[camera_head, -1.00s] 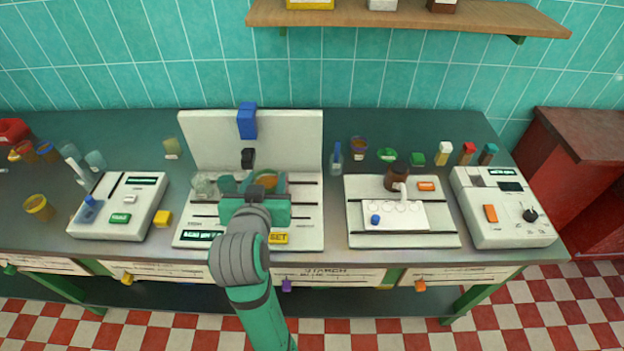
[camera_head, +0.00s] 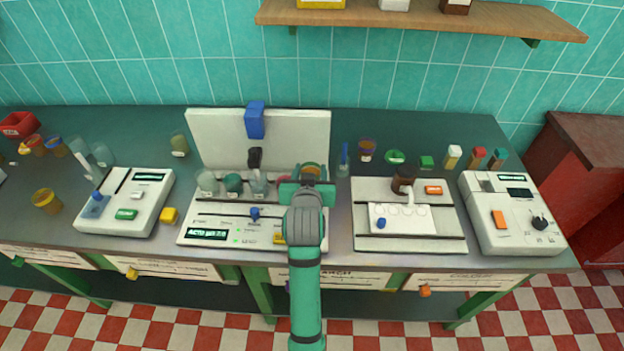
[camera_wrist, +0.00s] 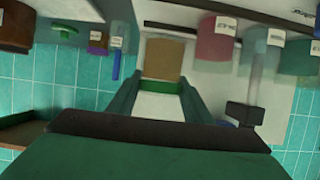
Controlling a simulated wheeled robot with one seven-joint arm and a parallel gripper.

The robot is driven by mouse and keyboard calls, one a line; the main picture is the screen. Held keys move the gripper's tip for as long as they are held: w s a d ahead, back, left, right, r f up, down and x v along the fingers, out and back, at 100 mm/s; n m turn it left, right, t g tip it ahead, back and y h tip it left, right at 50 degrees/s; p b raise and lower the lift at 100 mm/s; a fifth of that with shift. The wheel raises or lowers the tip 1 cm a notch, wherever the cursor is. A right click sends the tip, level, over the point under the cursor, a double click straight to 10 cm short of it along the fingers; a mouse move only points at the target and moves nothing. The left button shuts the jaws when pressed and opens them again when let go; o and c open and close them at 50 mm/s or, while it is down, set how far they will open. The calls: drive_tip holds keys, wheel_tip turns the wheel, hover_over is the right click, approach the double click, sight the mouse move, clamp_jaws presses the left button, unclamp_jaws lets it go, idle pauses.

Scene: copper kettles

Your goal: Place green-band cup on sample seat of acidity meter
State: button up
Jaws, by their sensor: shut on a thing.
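My gripper (camera_head: 308,178) is over the right end of the acidity meter (camera_head: 208,232). It is shut on a cup with brown contents (camera_head: 311,169). The meter has a white back panel (camera_head: 290,130), a blue block (camera_head: 254,118) and a black clamp (camera_head: 254,158). Several cups stand in a row on it, including a clear one (camera_head: 207,183) and a dark green one (camera_head: 233,183). I cannot tell whether the held cup touches the meter.
A pink cup (camera_wrist: 215,42) stands near the held cup. A blue-topped bottle (camera_head: 343,160) and a purple-banded cup (camera_head: 366,150) are to the right. Other devices stand at left (camera_head: 128,205) and right (camera_head: 510,215). A wooden shelf (camera_head: 420,20) hangs above.

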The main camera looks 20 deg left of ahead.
drive_tip(key=shift+w+d+f, duration=0.15)
drive_tip(key=shift+w+f, duration=0.1)
drive_tip(key=shift+f, duration=0.05)
drive_tip(key=shift+w+f, duration=0.15)
drive_tip(key=shift+f, duration=1.55)
drive_tip(key=shift+f, duration=0.15)
drive_tip(key=o, duration=0.9)
drive_tip(key=shift+s+r, duration=0.2)
drive_tip(key=shift+r, duration=0.05)
drive_tip(key=v, duration=1.1)
drive_tip(key=shift+s+d, duration=0.2)
drive_tip(key=shift+s, duration=0.1)
